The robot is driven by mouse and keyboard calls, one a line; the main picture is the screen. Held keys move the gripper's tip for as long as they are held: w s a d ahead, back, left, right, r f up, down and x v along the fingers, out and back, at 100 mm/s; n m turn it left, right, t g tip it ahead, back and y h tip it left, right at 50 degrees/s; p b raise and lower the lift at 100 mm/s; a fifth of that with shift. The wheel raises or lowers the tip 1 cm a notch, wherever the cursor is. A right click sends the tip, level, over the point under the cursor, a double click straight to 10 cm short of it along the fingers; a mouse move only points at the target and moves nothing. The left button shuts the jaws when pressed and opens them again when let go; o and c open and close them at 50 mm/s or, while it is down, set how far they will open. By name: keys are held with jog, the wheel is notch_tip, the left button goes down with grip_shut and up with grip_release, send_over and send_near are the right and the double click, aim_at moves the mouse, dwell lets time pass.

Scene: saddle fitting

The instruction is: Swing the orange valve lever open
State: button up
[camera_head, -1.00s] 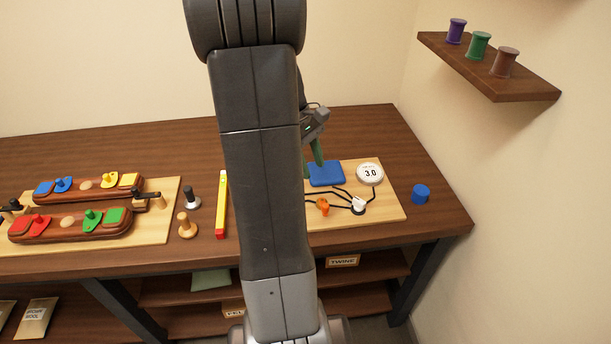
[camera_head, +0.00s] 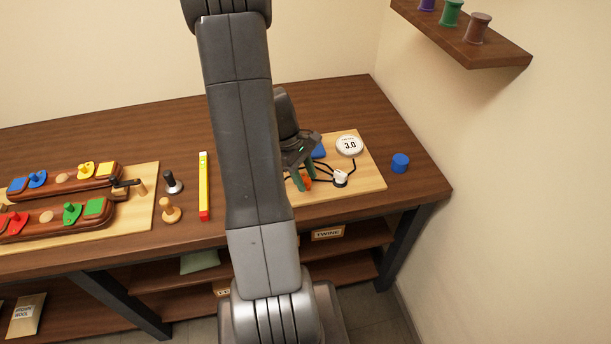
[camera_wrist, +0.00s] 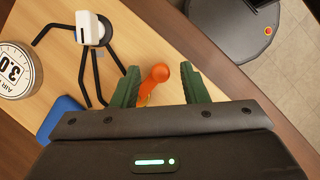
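The orange valve lever (camera_wrist: 156,76) shows in the wrist view between the two green fingers of my gripper (camera_wrist: 160,88). The fingers are open, one on each side of it, with the left finger nearer to it. I cannot tell whether either finger touches it. In the head view the lever (camera_head: 307,182) shows as a small orange patch beside my gripper (camera_head: 302,178), over the light wooden board (camera_head: 365,180). My arm hides part of that board. The lever's lower part is hidden by the gripper body in the wrist view.
A round gauge reading 3.0 (camera_head: 349,146), a white fitting (camera_head: 340,177) with black tubes and a blue block (camera_head: 319,151) are on the board. A blue cylinder (camera_head: 400,163) stands right of it. A yellow bar (camera_head: 204,185) lies to the left.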

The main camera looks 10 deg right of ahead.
jog(key=shift+d+f, duration=0.1)
jog(key=shift+f, duration=0.1)
grip_shut()
